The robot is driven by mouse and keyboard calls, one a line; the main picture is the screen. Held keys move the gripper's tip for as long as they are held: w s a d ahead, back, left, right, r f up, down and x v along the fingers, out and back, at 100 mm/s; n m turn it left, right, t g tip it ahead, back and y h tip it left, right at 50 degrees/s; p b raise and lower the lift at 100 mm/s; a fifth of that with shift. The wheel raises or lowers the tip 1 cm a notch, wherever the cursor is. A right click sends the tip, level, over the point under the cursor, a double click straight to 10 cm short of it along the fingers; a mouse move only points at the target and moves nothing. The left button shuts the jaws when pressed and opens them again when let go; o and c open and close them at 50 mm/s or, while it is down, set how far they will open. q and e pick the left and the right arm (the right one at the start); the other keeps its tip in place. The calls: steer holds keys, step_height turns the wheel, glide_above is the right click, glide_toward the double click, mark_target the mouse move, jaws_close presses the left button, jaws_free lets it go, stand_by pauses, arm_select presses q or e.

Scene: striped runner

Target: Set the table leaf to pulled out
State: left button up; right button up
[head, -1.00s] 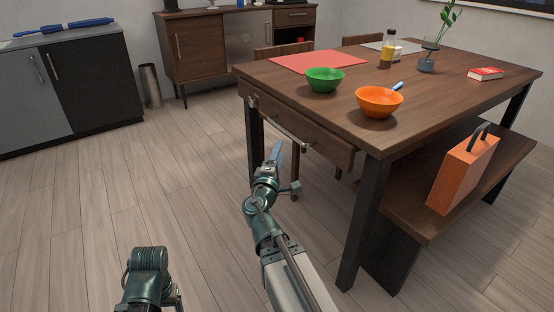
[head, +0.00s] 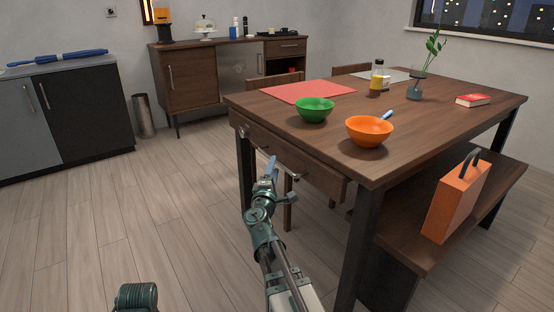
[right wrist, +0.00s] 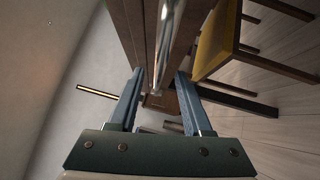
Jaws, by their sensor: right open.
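The wooden table (head: 430,125) has its leaf (head: 318,174) tucked under the top at the near left end, showing as a dark wooden front. A silver bar handle (head: 292,174) runs along that front. My right gripper (head: 270,168) is at the handle, overlapping its middle in the head view. In the right wrist view my right gripper (right wrist: 160,75) is open, and the handle (right wrist: 167,35) runs between its two blue fingers, not clamped. Whether a finger touches the bar I cannot tell. My left gripper is out of view; only part of that arm shows at the bottom.
A green bowl (head: 315,110) and an orange bowl (head: 369,131) stand near the table's near edge, by a red placemat (head: 307,92). A bench (head: 410,245) with an orange case (head: 456,203) is at the right. The floor (head: 150,215) left of the table is clear.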

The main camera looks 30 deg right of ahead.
steer(key=shift+x, duration=1.85)
jaws_close()
steer(key=shift+a, duration=0.1)
